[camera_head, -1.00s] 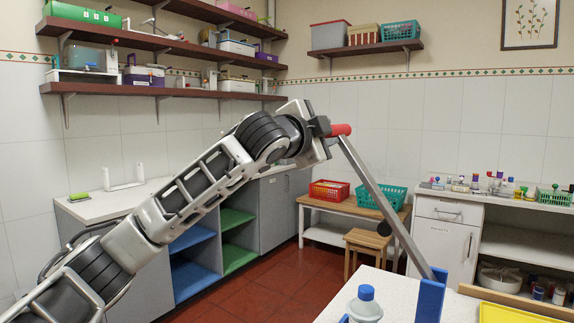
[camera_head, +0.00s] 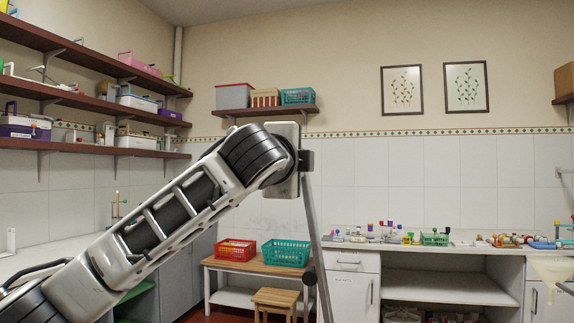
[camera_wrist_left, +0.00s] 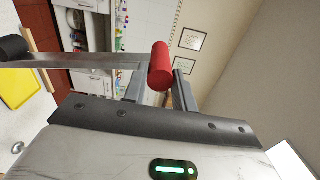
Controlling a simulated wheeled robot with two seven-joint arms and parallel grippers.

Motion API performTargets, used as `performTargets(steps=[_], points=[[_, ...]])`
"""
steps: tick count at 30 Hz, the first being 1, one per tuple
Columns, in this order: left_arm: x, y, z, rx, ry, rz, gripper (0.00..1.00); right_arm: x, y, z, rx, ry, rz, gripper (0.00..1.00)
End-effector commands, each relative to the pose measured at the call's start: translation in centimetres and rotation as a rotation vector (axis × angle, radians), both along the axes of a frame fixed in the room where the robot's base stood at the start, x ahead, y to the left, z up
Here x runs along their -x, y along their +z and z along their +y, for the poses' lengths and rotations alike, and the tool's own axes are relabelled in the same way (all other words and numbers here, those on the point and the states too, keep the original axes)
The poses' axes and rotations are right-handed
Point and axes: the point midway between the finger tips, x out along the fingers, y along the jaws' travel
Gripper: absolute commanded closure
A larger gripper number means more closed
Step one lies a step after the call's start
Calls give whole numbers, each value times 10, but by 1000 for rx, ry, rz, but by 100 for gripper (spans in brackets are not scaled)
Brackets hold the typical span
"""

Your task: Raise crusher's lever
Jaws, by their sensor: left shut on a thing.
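The crusher's lever is a long grey metal bar (camera_head: 315,240) running steeply up from the bottom edge of the head view. My left gripper (camera_head: 306,161) is at its top end and covers the handle there. In the left wrist view the red round handle (camera_wrist_left: 161,66) sits between the fingers of my left gripper (camera_wrist_left: 160,88), which is shut on it. The bar (camera_wrist_left: 95,61) runs left from the handle to a black knob (camera_wrist_left: 14,47). The crusher's base is out of the head view. My right gripper is not in view.
A wooden bench with a red basket (camera_head: 235,250) and a teal basket (camera_head: 286,252) stands behind the lever, with a stool (camera_head: 276,300) before it. White counters line the walls. A yellow tray (camera_wrist_left: 18,86) shows in the left wrist view. Open air surrounds the lever's top.

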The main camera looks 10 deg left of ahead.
Motion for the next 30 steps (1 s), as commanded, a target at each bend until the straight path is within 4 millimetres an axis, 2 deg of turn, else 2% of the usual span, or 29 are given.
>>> performTargets(steps=[8,9,11,22,26,30], points=[[1,3,0,2,-1,-7,100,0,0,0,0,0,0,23],[1,3,0,2,-2,-7,65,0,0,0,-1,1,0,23],[0,2,0,2,-1,-6,51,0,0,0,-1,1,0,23],[5,0,1,1,-1,-2,51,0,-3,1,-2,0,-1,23],[23,-2,3,1,-1,-5,51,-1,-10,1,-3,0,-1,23],[56,-3,6,1,-3,-8,51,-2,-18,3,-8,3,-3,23]])
